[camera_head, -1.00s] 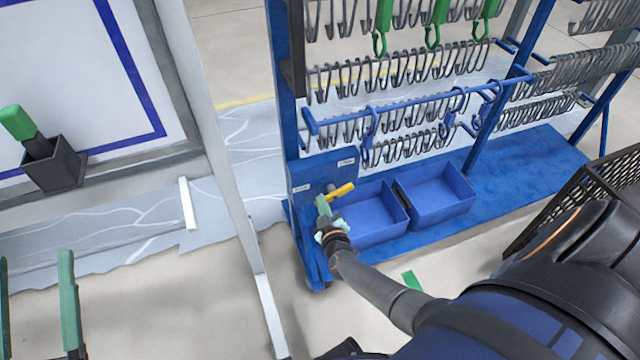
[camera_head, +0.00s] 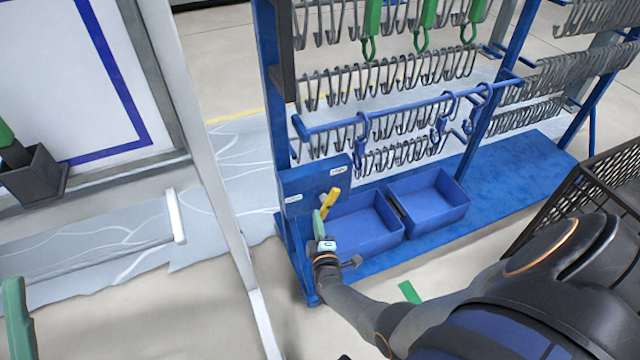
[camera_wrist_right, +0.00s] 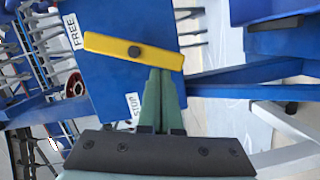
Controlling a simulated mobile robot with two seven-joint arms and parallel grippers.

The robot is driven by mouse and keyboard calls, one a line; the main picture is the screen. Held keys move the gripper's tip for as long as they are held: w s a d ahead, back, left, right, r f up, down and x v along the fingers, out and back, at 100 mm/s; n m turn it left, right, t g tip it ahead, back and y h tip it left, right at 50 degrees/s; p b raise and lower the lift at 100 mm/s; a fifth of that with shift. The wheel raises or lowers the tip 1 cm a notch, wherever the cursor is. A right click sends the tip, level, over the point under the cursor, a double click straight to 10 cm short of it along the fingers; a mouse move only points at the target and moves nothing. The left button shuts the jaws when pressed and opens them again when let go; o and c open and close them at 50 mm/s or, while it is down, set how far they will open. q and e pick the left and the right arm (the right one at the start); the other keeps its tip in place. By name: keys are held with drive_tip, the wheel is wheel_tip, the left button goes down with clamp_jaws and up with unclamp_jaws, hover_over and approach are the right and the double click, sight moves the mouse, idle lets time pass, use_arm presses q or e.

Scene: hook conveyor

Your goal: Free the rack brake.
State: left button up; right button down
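The yellow brake lever (camera_head: 329,205) sits on a blue plate on the rack's near left post. In the right wrist view the lever (camera_wrist_right: 110,46) turns on a dark pivot; one end lies beside the FREE label (camera_wrist_right: 72,32). The STOP label (camera_wrist_right: 133,104) is below it, away from the lever. My right gripper (camera_head: 319,222) is at the lever's lower end. Its green fingers (camera_wrist_right: 161,75) are together, with tips at the lever's edge right of the pivot; nothing shows between them. One finger of my left gripper (camera_head: 18,318) shows at the bottom left, away from the rack; the other is out of frame.
Two blue bins (camera_head: 428,205) stand on the rack base beside the lever. Rows of grey hooks (camera_head: 385,80) and several green hooks hang above. A white post (camera_head: 215,170) stands left of the rack. A dark mesh basket (camera_head: 590,190) is at the right.

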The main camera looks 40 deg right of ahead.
use_arm(q)
drive_tip(key=shift+f+b, duration=0.7)
drive_tip(key=shift+f, duration=0.25)
use_arm(e)
drive_tip(key=shift+s+d+f+n+h, duration=0.15)
drive_tip(key=shift+d+f+n+h, duration=0.25)
drive_tip(key=shift+n, duration=0.7)
use_arm(q)
drive_tip(key=shift+d+f, duration=0.1)
use_arm(e)
drive_tip(key=shift+d+f, duration=0.1)
drive_tip(key=shift+f, duration=0.1)
use_arm(q)
drive_tip(key=shift+w, duration=0.1)
